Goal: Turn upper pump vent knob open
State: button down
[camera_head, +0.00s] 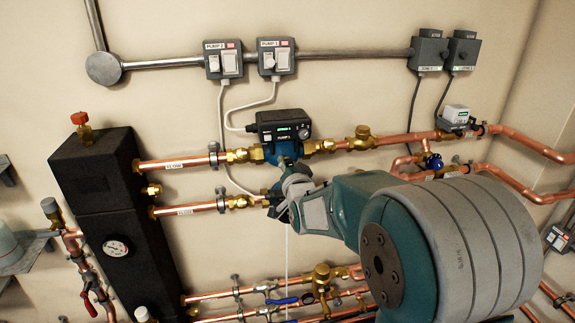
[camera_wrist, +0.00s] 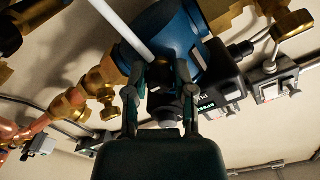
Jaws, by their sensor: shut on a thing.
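The upper pump (camera_head: 283,150) has a blue body on the upper copper line, with a black control box (camera_head: 284,126) above it. In the wrist view its blue body (camera_wrist: 160,38) fills the top middle. My gripper (camera_head: 289,166) is just below and in front of that body in the head view. In the wrist view my gripper (camera_wrist: 159,78) has its two fingers shut on a small dark part with a grey end, the vent knob (camera_wrist: 164,104), against the pump. The knob is mostly hidden by the fingers, and its turn angle cannot be told. In the head view the knob is hidden.
A lower pump is mostly hidden behind my gripper. Copper pipes with brass fittings (camera_head: 363,138) run to both sides. A white cable (camera_wrist: 120,28) passes close to my fingers. A black manifold body (camera_head: 100,195) stands at left. Switch boxes (camera_head: 223,60) hang on the wall above.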

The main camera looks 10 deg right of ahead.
dwell(0.3)
jog(key=shift+c, duration=2.2)
grip_release()
jog(key=s, duration=1.2)
